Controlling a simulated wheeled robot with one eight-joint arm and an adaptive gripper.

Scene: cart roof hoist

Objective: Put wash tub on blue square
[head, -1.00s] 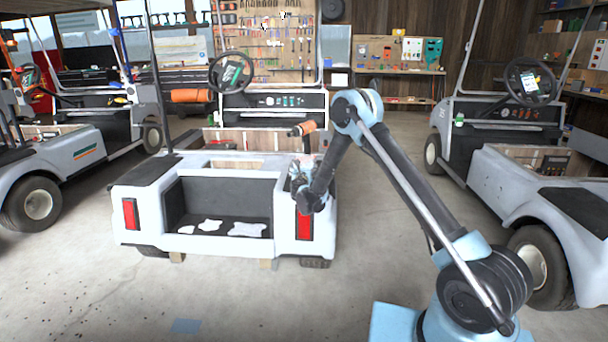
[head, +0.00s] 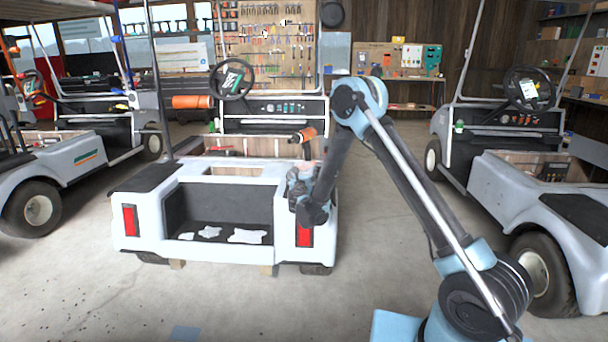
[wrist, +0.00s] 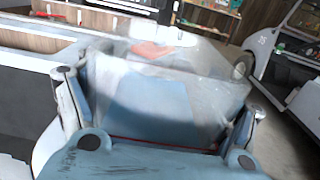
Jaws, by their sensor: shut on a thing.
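In the wrist view, a clear, see-through wash tub (wrist: 205,98) fills the space between the two fingers of my gripper (wrist: 158,105). My gripper is shut on it. In the head view, my gripper (head: 305,183) is over the right rear corner of the white cart (head: 225,252), above its red tail light. There the tub is mostly hidden by my gripper and hard to make out. The blue square (head: 184,333) lies flat on the floor at the bottom edge of the head view, in front of the cart and left of my gripper. It is partly cut off.
The cart's open rear bay (head: 215,215) holds several white rags. An orange-and-black tool (head: 303,134) shows just above my gripper. Other carts stand at the left (head: 60,165) and right (head: 530,195).

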